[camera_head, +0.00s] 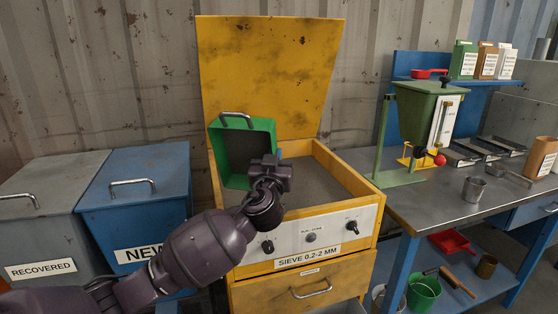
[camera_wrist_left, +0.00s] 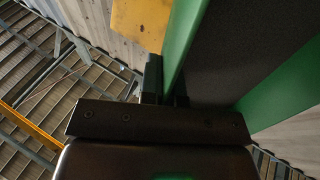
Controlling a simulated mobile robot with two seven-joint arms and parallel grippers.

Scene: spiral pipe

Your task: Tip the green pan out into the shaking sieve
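The green pan (camera_head: 262,130) is tilted steeply on edge above the left part of the shaking sieve (camera_head: 358,182). Its dark inside faces right and toward the head camera, and a metal handle is at its top. The sieve is a yellow box with its lid raised and a grey surface in its tray. My left gripper (camera_head: 268,170) is at the pan's right side, over the sieve. In the left wrist view the green pan wall (camera_wrist_left: 184,40) runs between the fingers (camera_wrist_left: 165,85), which are shut on it. I cannot tell whether any material lies in the pan. My right gripper is out of view.
A grey RECOVERED bin (camera_head: 40,195) and a blue NEW bin (camera_head: 135,195), both lidded, stand left of the sieve. A workbench (camera_head: 420,205) at right holds a green hopper (camera_head: 427,105), a metal cup (camera_head: 473,188) and trays. The raised yellow lid (camera_head: 270,65) stands behind the pan.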

